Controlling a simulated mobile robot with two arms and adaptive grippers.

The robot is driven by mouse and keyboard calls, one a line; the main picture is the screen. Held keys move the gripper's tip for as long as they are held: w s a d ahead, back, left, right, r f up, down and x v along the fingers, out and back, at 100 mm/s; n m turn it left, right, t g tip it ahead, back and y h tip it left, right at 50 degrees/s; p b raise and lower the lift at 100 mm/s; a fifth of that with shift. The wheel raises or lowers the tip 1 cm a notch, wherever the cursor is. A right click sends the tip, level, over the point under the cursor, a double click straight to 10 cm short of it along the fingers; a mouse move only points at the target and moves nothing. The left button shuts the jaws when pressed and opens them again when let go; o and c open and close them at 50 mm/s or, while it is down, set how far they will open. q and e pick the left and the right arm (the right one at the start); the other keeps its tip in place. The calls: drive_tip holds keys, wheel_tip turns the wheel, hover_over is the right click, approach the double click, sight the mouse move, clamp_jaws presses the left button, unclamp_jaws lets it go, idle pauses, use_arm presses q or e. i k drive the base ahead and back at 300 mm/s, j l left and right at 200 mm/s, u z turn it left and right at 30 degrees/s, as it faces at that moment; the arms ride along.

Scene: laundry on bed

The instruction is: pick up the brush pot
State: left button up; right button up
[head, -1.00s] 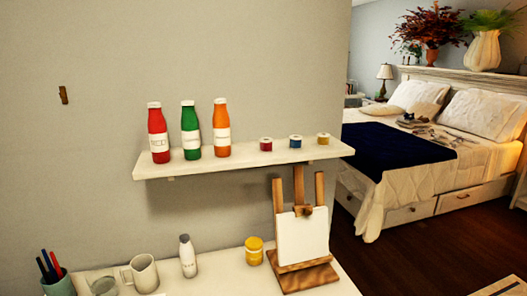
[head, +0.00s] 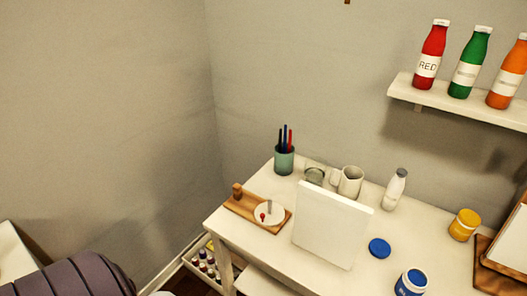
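The brush pot (head: 284,161) is a grey-green cup with dark, blue and red brushes sticking up from it. It stands upright at the back left corner of the white table (head: 238,218), near the wall. Its near side is unobstructed in the head view. Neither of my grippers is in view.
A glass jar (head: 314,176) and a white mug (head: 347,181) stand right of the pot. A wooden tray (head: 240,208) and a white panel (head: 332,225) are in front. A white bottle (head: 395,189), blue lid (head: 379,248) and yellow jar (head: 464,224) stand further right.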

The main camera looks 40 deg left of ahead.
sight(283, 164)
drive_tip(key=u, duration=1)
